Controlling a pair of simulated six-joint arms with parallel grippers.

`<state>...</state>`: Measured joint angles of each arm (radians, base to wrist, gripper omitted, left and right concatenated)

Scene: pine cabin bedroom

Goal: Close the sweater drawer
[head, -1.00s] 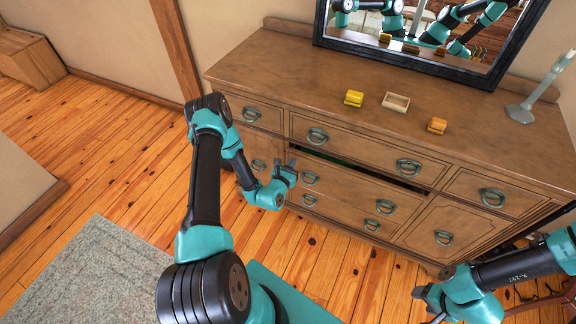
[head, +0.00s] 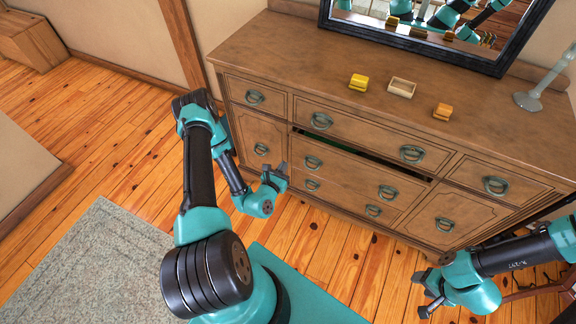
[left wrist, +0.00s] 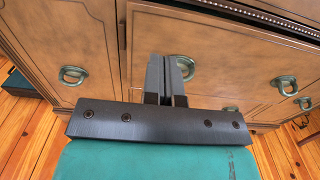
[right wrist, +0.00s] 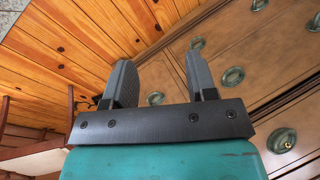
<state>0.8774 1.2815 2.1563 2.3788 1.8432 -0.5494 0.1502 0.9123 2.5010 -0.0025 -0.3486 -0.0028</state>
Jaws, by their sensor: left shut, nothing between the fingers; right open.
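The sweater drawer (head: 350,176) is the middle drawer below the top row of the wooden dresser. It stands slightly out, with a dark gap along its top edge and a strip of green cloth (head: 347,150) inside. My left gripper (head: 279,172) is shut and empty, in front of the drawer's left end and apart from its left handle (head: 313,163). In the left wrist view its closed fingers (left wrist: 167,70) point at the dresser front. My right gripper (head: 422,296) is open and empty, low in front of the dresser's right side; its spread fingers (right wrist: 160,75) show in the right wrist view.
The dresser top (head: 300,60) holds a yellow block (head: 358,82), a small wooden tray (head: 401,88), an orange block (head: 442,111) and a pale candlestick (head: 530,97). A framed mirror (head: 410,45) stands behind. The floor before the dresser is clear; a grey rug (head: 90,262) lies at left.

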